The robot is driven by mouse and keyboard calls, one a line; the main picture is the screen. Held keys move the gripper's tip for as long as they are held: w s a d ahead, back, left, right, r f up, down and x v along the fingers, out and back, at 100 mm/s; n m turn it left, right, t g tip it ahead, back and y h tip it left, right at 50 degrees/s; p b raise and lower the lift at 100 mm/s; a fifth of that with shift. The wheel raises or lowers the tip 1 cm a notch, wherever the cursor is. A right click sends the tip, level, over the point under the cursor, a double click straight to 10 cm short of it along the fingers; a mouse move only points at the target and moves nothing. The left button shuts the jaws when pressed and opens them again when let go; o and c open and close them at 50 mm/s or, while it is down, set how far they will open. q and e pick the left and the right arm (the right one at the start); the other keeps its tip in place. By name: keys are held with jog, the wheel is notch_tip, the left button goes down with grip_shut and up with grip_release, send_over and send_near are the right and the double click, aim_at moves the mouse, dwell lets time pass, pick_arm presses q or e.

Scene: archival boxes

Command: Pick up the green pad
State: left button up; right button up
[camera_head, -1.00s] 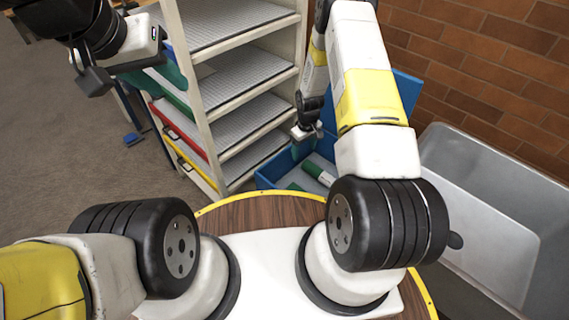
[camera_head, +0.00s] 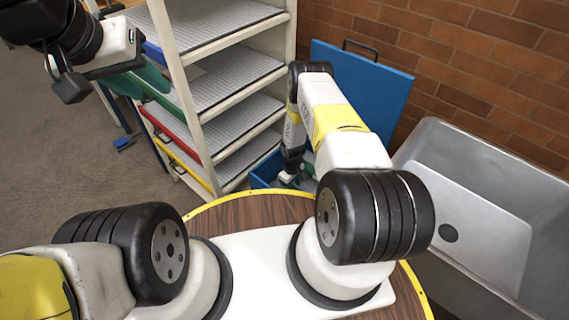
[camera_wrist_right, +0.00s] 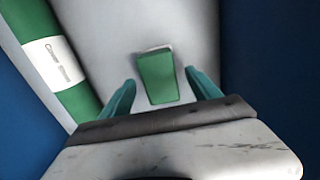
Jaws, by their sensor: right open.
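The green pad (camera_wrist_right: 157,78) is a small block with a pale far edge. It lies on the light grey floor of a blue box, seen in the right wrist view. My right gripper (camera_wrist_right: 163,92) is open, with one teal finger on either side of the pad and gaps between; its height over the pad is hard to judge. In the head view my right gripper (camera_head: 290,178) reaches down into the blue box (camera_head: 259,182), and the pad cannot be made out. My left gripper (camera_head: 146,82) is up at the left, far from the box; its finger gap is unclear.
A green item with a white label (camera_wrist_right: 55,62) lies left of the pad. The box's blue lid (camera_head: 362,90) stands raised against the brick wall. A shelf unit (camera_head: 235,75) with coloured edges stands to the left, a grey sink (camera_head: 490,215) to the right.

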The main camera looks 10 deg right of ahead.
jog(key=shift+f, duration=0.2)
jog(key=c, duration=1.4)
jog(key=shift+c, duration=0.2)
notch_tip(320, 180, up, 10)
